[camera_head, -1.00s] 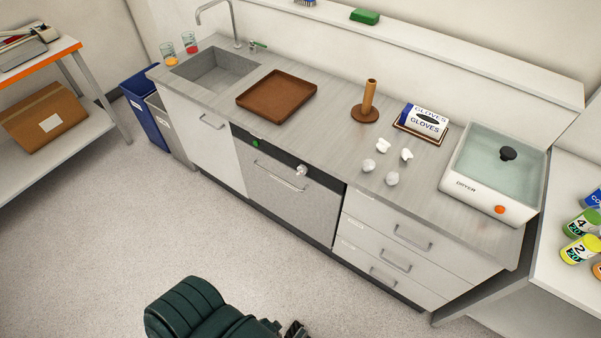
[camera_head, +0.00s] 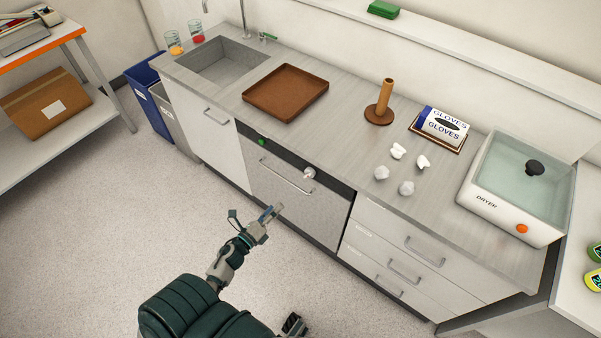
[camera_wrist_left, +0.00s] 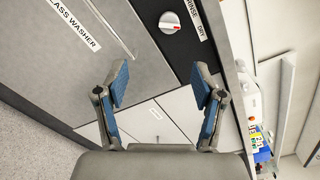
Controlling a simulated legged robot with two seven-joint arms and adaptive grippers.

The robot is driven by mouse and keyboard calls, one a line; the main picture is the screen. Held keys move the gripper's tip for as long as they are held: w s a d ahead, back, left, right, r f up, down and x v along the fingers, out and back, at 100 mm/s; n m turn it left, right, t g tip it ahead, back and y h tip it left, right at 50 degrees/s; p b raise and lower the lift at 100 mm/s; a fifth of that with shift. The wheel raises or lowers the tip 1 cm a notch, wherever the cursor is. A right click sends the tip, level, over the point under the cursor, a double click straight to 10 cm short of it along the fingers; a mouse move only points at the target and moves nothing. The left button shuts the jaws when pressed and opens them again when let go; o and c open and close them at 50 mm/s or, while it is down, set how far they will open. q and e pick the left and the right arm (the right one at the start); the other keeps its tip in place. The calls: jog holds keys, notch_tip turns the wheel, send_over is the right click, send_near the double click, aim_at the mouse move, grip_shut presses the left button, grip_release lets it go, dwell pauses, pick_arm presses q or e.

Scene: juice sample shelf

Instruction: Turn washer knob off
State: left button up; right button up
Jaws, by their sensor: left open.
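The washer (camera_head: 292,195) is a grey-fronted unit under the counter with a black strip along its top. Its white knob (camera_head: 309,173) sits on that strip. In the left wrist view the knob (camera_wrist_left: 169,22) is round with a red mark, and lettering beside it reads "RINSE" and "DRY". My left gripper (camera_head: 272,212) is open and empty in front of the washer, below and left of the knob in the head view. In the left wrist view its blue-padded fingers (camera_wrist_left: 161,88) are spread apart, with the knob beyond them.
The washer's bar handle (camera_head: 286,177) spans its front, left of the knob. Drawers (camera_head: 398,252) stand to the right. The counter above holds a brown tray (camera_head: 286,92), gloves box (camera_head: 442,125) and dryer (camera_head: 490,203). The floor in front is clear.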

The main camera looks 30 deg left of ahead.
pick_arm(q)
send_near(306, 176)
jog(key=shift+m, duration=0.3)
jog(key=w, duration=0.6)
jog(key=w+f, duration=0.1)
jog(key=w, duration=0.2)
jog(key=shift+w, duration=0.3)
jog(key=shift+w+d, duration=0.25)
jog(key=shift+w+d+r, duration=0.1)
jog(key=shift+d+r, duration=0.15)
jog(key=shift+d, duration=0.15)
jog(key=shift+a+f, duration=0.1)
jog(key=shift+a, duration=0.25)
jog(key=c, duration=1.2)
